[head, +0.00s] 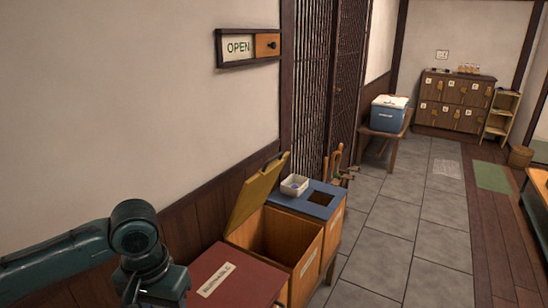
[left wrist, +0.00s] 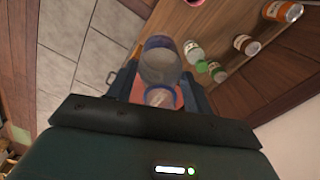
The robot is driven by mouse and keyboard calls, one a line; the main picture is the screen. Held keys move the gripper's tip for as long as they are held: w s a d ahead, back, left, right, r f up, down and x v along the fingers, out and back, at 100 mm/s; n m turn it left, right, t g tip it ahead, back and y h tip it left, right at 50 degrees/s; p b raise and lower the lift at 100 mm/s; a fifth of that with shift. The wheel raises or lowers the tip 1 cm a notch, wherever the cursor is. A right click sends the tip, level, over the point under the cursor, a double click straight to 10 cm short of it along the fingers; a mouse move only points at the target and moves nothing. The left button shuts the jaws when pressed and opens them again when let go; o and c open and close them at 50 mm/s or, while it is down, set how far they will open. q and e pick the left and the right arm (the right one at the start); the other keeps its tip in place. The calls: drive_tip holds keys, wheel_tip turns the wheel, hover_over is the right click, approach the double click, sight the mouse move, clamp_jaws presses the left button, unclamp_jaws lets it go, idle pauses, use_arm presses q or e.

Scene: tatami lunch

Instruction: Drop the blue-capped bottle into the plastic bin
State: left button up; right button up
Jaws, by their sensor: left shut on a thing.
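In the left wrist view my left gripper (left wrist: 158,88) is shut on a clear bottle (left wrist: 160,68) with blue on it; a reddish surface shows behind. In the head view my left wrist is at the lower left, and its fingers and the bottle are out of sight. A row of wooden bins stands against the wall there: a near one with a shut dark-red lid (head: 232,285), a middle one (head: 290,245) with its yellow lid (head: 258,190) raised, and a far one with a blue top (head: 318,198) and a dark hole. Their labels are too small to read. My right gripper is not in view.
A small white tray (head: 294,185) sits on the blue top. A blue cooler (head: 388,114) stands on a bench farther back.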

use_arm(q)
drive_tip(key=shift+s+a+r+n, duration=0.25)
drive_tip(key=shift+s+r+n, duration=0.15)
drive_tip(key=shift+n, duration=0.5)
